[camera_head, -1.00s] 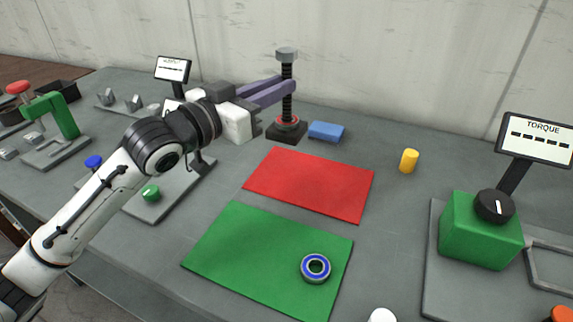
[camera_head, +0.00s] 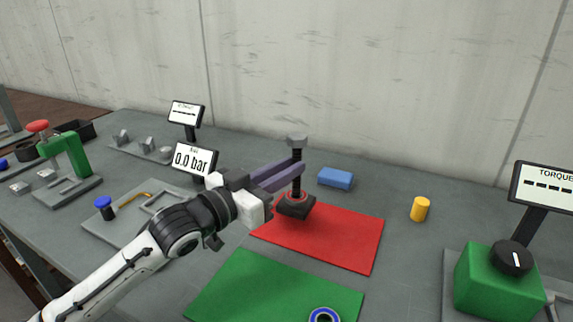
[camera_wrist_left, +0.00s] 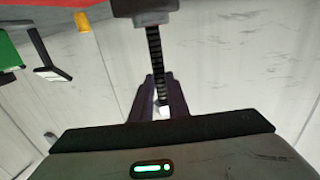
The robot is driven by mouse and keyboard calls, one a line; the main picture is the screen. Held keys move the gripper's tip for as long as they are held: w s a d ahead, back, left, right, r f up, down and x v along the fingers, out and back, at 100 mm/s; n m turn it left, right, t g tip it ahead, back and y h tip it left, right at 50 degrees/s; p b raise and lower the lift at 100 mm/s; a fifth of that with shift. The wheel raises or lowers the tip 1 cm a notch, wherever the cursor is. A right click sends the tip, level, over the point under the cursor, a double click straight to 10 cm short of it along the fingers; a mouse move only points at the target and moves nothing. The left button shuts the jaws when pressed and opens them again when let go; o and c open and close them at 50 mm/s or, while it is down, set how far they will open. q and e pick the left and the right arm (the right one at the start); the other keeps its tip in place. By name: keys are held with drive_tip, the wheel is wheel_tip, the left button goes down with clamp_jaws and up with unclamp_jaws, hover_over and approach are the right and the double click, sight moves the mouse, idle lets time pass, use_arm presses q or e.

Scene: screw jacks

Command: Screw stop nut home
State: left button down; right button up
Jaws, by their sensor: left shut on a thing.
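The screw jack has a black base (camera_head: 296,207), a dark threaded spindle (camera_head: 297,154) and a grey block on its top end (camera_head: 297,140). A red ring lies around the spindle's foot. I cannot tell which part is the stop nut. My left gripper (camera_head: 299,170) is shut on the spindle, between the top block and the base. The jack stands upright at the back of the red mat (camera_head: 340,240); whether its base touches the mat is unclear. In the left wrist view the spindle (camera_wrist_left: 155,50) runs between the fingers (camera_wrist_left: 161,95), with the base (camera_wrist_left: 145,8) at the top edge.
A blue block (camera_head: 336,178) and a yellow cylinder (camera_head: 420,209) stand right of the jack. A blue-ringed bearing (camera_head: 324,316) lies on the green mat (camera_head: 270,290). A green torque unit (camera_head: 495,285) is at right.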

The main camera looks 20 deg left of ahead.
sight(286, 207)
use_arm(q)
drive_tip(key=shift+f, duration=1.15)
drive_tip(key=c, duration=2)
unclamp_jaws()
drive_tip(key=shift+f, duration=0.35)
drive_tip(key=shift+o, duration=1.4)
drive_tip(key=shift+r, duration=0.2)
drive_tip(key=b+v, duration=0.1)
drive_tip(key=v, duration=1.1)
